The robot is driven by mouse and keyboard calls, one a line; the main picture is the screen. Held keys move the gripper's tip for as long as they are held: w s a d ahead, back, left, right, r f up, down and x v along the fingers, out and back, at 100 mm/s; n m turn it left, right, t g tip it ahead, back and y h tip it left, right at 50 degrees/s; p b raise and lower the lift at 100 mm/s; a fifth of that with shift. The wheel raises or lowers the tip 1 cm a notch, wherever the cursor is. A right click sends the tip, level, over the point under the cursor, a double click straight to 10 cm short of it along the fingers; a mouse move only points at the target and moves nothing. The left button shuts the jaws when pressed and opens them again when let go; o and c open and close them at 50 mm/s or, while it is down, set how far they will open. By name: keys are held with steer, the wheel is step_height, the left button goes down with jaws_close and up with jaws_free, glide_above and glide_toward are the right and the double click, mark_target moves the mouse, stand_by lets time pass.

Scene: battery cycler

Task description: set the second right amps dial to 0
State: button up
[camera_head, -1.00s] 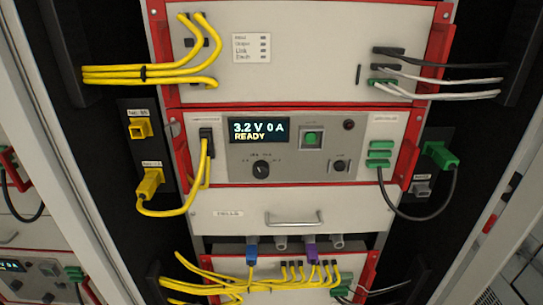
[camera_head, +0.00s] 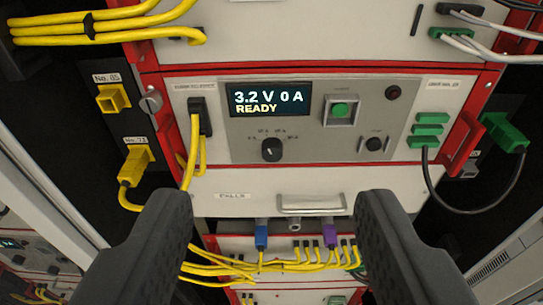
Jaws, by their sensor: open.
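The cycler unit faces me in the rack, with a grey control panel (camera_head: 315,143). Its display (camera_head: 270,99) reads "3.2 V 0 A READY". A round black dial (camera_head: 271,150) with a pale pointer mark sits below the display, with small scale marks above it that are too small to read. A smaller black knob (camera_head: 374,144) sits to its right. I cannot tell for sure which one is the second right amps dial. My gripper (camera_head: 274,205) is open and empty, its two dark fingers at the lower left and lower right, apart from the panel and below the dial.
A green button (camera_head: 340,109) and a dark red lamp (camera_head: 393,93) sit right of the display. Yellow cables (camera_head: 193,150) hang at the left, and a black cable (camera_head: 470,205) loops at the right. A drawer handle (camera_head: 310,205) is below. Red frame edges flank the unit.

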steer(key=w+f+m+t+p, duration=0.1)
steer(key=w+f+m+p, duration=0.15)
steer(key=w+f, duration=0.6)
steer(key=m+t+p, duration=0.1)
steer(key=m+t, duration=0.1)
steer(key=m, duration=0.3)
glide_toward(273, 157)
steer(key=shift+w+r+p, duration=0.2)
steer(key=shift+w+p, duration=0.65)
steer(key=shift+w, duration=3.45)
